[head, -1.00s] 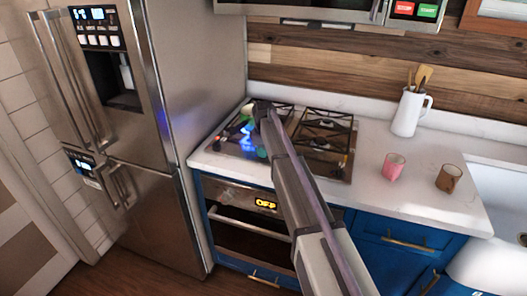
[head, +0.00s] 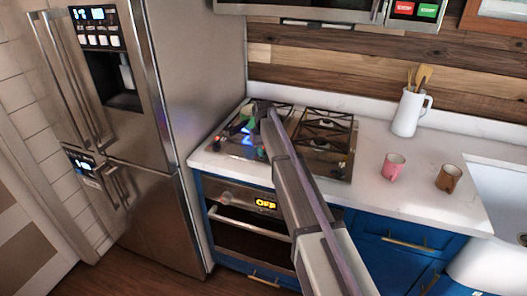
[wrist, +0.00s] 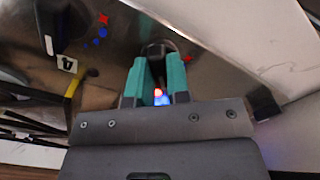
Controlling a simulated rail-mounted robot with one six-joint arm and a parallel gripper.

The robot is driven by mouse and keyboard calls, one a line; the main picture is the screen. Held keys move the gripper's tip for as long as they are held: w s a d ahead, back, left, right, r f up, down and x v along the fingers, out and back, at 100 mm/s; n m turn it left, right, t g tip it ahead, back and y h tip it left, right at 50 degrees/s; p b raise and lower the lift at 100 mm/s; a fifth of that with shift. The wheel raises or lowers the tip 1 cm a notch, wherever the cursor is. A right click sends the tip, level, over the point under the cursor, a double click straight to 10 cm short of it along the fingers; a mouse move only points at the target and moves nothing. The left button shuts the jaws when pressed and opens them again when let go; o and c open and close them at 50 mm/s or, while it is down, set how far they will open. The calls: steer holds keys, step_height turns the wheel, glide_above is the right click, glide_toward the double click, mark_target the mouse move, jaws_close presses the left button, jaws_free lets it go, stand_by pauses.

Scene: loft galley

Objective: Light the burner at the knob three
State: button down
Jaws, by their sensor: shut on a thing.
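My gripper (wrist: 156,60) has its teal fingers closed on the sides of a dark knob (wrist: 156,50) on the shiny cooktop in the wrist view. The number of this knob is not visible. A second black knob (wrist: 45,28) stands to the left, near a tag marked 4 (wrist: 67,64). In the head view my gripper is over the left part of the cooktop (head: 335,163), and my arm hides part of it. A blue glow (head: 247,140) shows beside the gripper; I cannot tell whether it is a flame or a reflection.
The steel fridge (head: 190,95) stands close on the left. A white pitcher (head: 408,113) with utensils, a pink mug (head: 393,167) and a brown mug (head: 448,178) stand on the counter at right. The oven display (head: 266,204) reads OFF.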

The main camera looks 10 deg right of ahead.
steer(key=shift+m, duration=0.5)
steer(key=c, duration=1.1)
jaws_free()
step_height(320, 180, up, 11)
steer(key=p, duration=1)
steer(key=shift+f+p, duration=0.15)
steer(key=shift+p, duration=0.25)
steer(key=shift+m, duration=0.4)
steer(key=s+f+b, duration=0.1)
steer(key=s, duration=2.4)
steer(key=s+f+b, duration=0.1)
steer(key=s, duration=1.2)
steer(key=shift+s+f+b, duration=0.15)
steer(key=shift+f+b, duration=0.2)
